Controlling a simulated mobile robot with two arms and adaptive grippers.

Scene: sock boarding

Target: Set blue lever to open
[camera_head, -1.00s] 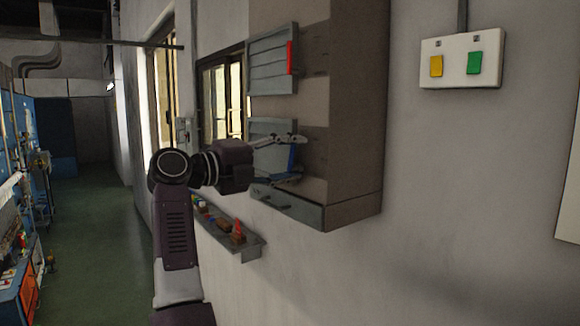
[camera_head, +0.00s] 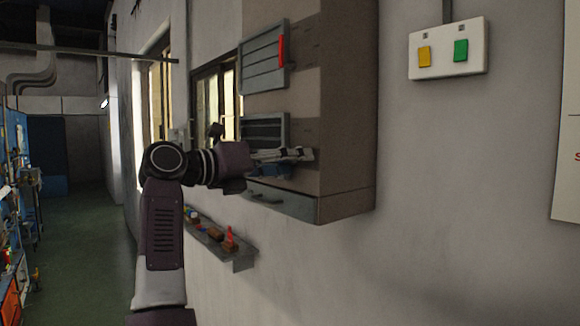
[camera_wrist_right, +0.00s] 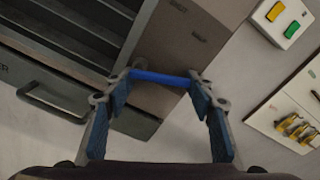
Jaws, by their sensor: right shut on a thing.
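The blue lever (camera_wrist_right: 160,78) is a blue bar running across between the fingertips of my right gripper (camera_wrist_right: 157,82) in the right wrist view. My right gripper is shut on it. In the head view my right gripper (camera_head: 302,155) is at the lower louvred vent (camera_head: 262,128) on the wall cabinet and mostly hides the lever. Dark gaps show between the slats of that vent. My left gripper is not in view.
Above is another louvred vent (camera_head: 262,62) with an upright red lever (camera_head: 281,50). A drawer (camera_head: 283,202) lies below, and a shelf (camera_head: 243,264) with small objects hangs lower left. A switch box (camera_head: 448,48) is on the right wall.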

